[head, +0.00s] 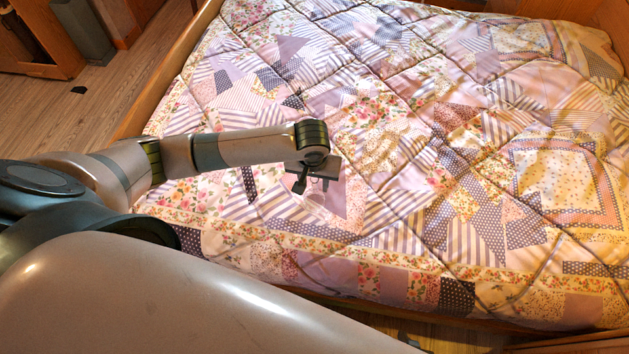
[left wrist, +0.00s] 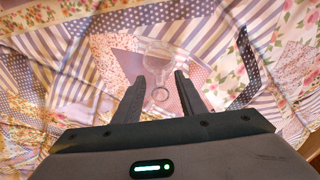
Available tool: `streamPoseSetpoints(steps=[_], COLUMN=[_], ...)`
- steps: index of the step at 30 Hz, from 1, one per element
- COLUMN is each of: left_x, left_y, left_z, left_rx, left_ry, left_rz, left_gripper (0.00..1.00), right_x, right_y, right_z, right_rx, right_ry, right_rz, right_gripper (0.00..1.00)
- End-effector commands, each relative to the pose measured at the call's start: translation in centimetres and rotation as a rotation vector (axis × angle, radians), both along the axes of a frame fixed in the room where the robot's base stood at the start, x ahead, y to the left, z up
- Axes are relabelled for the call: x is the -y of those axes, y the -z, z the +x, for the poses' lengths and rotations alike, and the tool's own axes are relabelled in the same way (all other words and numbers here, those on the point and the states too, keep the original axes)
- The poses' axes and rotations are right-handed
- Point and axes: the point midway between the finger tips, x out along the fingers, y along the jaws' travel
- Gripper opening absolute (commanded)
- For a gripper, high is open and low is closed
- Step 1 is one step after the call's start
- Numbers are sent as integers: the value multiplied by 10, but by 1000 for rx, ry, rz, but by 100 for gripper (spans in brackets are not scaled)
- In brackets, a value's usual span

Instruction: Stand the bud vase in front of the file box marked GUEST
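A clear glass vessel, apparently the bud vase (left wrist: 165,57), rests on the quilt in the left wrist view. The file box marked GUEST is not in view. My right gripper is not in view.
A bed with a patchwork quilt (head: 430,180) fills most of the head view, with nothing else distinct on it. Its wooden side rail (head: 160,95) runs along the left. Wooden floor (head: 95,105) and cabinet parts (head: 45,45) show at upper left.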

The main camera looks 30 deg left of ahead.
Motion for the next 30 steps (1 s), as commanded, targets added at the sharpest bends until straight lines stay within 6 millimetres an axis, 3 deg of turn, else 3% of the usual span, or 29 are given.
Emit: streamPoseSetpoints(steps=[8, 13, 30], left_x=[0, 0, 5], left_y=[-2, -16, -107], left_z=[1, -2, -14], left_rx=[2, 2, 2], left_ry=[0, 1, -1], left_rz=[1, 0, -2], left_gripper=[37, 37, 37], right_x=[-1, -1, -3], right_y=[3, 1, -2], right_z=[-1, -1, 1], right_rx=[-5, -6, 17], right_ry=[-2, -2, -3], right_rz=[0, 0, 5], right_gripper=[0, 0, 0])
